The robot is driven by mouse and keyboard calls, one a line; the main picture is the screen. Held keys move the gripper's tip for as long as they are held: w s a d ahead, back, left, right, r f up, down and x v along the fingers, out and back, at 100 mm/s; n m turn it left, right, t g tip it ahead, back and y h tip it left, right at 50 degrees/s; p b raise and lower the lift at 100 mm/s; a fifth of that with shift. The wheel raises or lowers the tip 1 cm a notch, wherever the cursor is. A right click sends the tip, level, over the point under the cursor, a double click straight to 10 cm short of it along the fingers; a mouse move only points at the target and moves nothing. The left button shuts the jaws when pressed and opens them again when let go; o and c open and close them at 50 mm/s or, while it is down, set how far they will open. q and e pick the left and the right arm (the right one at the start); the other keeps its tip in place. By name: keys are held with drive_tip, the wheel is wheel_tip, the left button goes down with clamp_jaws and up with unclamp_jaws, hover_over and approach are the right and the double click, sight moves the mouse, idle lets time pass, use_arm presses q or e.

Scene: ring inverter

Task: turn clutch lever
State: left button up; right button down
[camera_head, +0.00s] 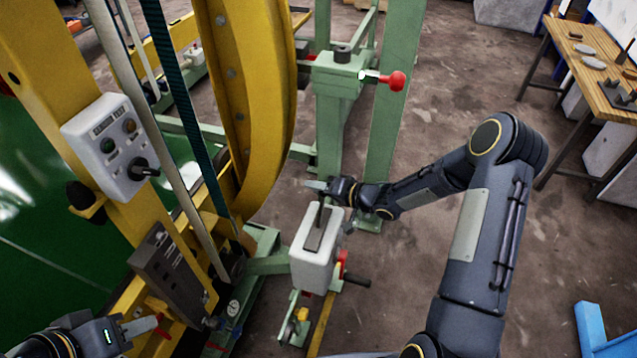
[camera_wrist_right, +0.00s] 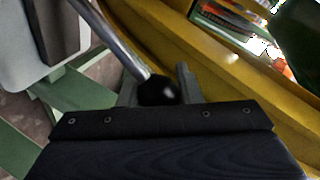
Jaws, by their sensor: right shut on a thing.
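The clutch lever is a thin metal rod (camera_wrist_right: 120,42) with a round black knob (camera_wrist_right: 158,90) in the right wrist view. In the head view its rod (camera_head: 320,213) rises from the dark slot on top of a pale grey box (camera_head: 313,262). My right gripper (camera_head: 318,187) is at the lever's top; its fingers stand on both sides of the knob and are shut on it. The knob is mostly hidden in the head view. My left gripper (camera_head: 138,327) is at the bottom left, away from the lever, partly cut off; its finger opening is unclear.
A yellow curved frame (camera_head: 265,90) and green posts (camera_head: 398,90) stand close behind the right gripper. A red-knobbed handle (camera_head: 392,81) sticks out above. A control box (camera_head: 108,145) is at left. The floor at right is mostly clear, with a wooden workbench (camera_head: 590,75) beyond.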

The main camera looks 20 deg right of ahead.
drive_tip(key=shift+d, duration=0.1)
drive_tip(key=c, duration=1)
unclamp_jaws()
drive_tip(key=shift+w+f, duration=0.1)
drive_tip(key=shift+c, duration=0.2)
drive_tip(key=v, duration=0.8)
